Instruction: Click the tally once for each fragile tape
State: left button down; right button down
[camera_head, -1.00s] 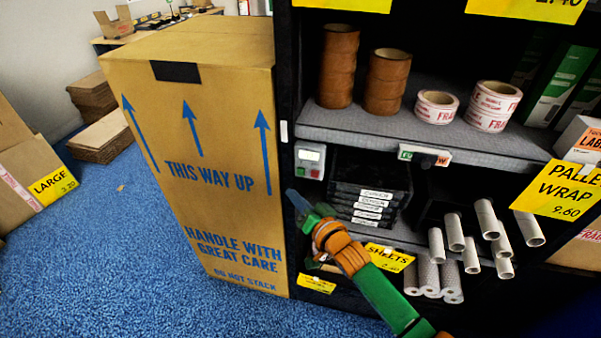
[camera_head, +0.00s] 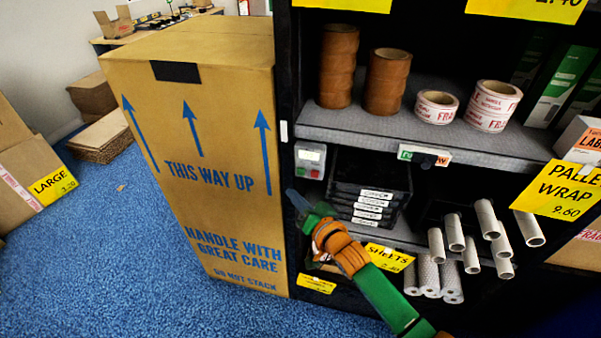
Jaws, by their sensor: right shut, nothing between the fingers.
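The tally (camera_head: 310,160) is a small grey box with a pale display and a green and a red button, fixed at the left end of the shelf unit. White fragile tape rolls with red print stand on the grey shelf: a single roll (camera_head: 437,107) and, right of it, a taller stack (camera_head: 493,106) that looks like two rolls. My right gripper (camera_head: 292,194), on a green and orange arm from the lower right, is shut and empty. Its tip appears just below the tally, apart from it in the picture. The display's reading is too small to tell. My left gripper is out of view.
Brown tape stacks (camera_head: 338,68) stand left of the fragile tape. Black trays (camera_head: 368,190) sit right of the tally, with pale rolls (camera_head: 454,231) further right. A tall carton (camera_head: 215,130) stands close left of the shelf unit. Blue floor is open at the lower left.

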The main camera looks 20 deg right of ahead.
aim_at(301, 171)
jog(key=s+m, duration=0.1)
jog(key=m, duration=0.5)
jog(key=s+a+m, duration=0.1)
jog(key=m, duration=0.5)
jog(key=s+a+m, duration=0.1)
jog(key=m, duration=0.5)
jog(key=shift+s+f+m+t+p, duration=0.1)
jog(key=shift+f+m+t+p, duration=0.25)
jog(key=shift+m+t, duration=0.05)
jog(key=w+d+b, duration=0.5)
jog(key=w+b, duration=0.1)
jog(key=w, duration=0.1)
jog(key=shift+w, duration=0.15)
